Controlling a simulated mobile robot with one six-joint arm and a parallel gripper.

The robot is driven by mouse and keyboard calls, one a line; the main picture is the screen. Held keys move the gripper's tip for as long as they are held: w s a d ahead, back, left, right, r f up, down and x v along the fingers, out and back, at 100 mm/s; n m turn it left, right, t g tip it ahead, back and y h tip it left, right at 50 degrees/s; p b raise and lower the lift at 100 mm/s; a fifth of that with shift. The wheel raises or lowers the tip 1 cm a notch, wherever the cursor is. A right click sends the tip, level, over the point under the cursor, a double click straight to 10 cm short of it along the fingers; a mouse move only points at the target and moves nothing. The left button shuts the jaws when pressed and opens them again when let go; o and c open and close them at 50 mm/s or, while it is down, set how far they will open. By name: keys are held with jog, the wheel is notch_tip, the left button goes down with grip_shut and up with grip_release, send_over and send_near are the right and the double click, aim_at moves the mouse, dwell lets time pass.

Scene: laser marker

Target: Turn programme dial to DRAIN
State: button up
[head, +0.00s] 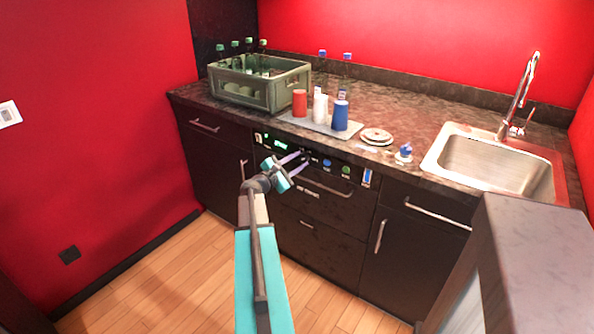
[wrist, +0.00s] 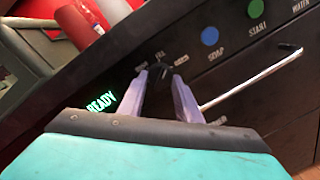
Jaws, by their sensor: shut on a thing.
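The dark programme dial (wrist: 161,71) sits on the black front panel, between the tips of my gripper (wrist: 163,80). My gripper is shut on the dial, and the fingers cover part of it. Small white labels ring the dial; one above it looks like FILL, the others are too small to read. I cannot tell where the pointer is. In the head view my gripper (head: 304,159) reaches the panel from the left, and the dial is too small to make out clearly.
A green READY display (wrist: 102,103) lies left of the dial. A blue SOAP button (wrist: 210,36) and a green START button (wrist: 256,9) are to its right. A metal handle (wrist: 250,82) runs below. Cups, a bottle crate (head: 245,92) and a sink (head: 487,165) are on the counter above.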

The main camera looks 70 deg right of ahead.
jog(key=shift+w+d+r+m+t+b, duration=0.1)
jog(key=shift+m+t+b, duration=0.1)
jog(key=shift+m+b, duration=1.45)
jog(key=shift+w+d+m+t+b, duration=0.15)
jog(key=shift+m+b, duration=0.6)
jog(key=shift+b, duration=1.7)
jog(key=shift+a+r+m+b, duration=0.1)
jog(key=shift+r+m+b, duration=0.1)
jog(key=shift+m+b, duration=0.9)
jog(key=shift+b, duration=0.3)
jog(key=o, duration=1)
jog(key=shift+o, duration=0.2)
jog(key=shift+s, duration=0.1)
jog(key=shift+f, duration=0.1)
jog(key=shift+a, duration=0.15)
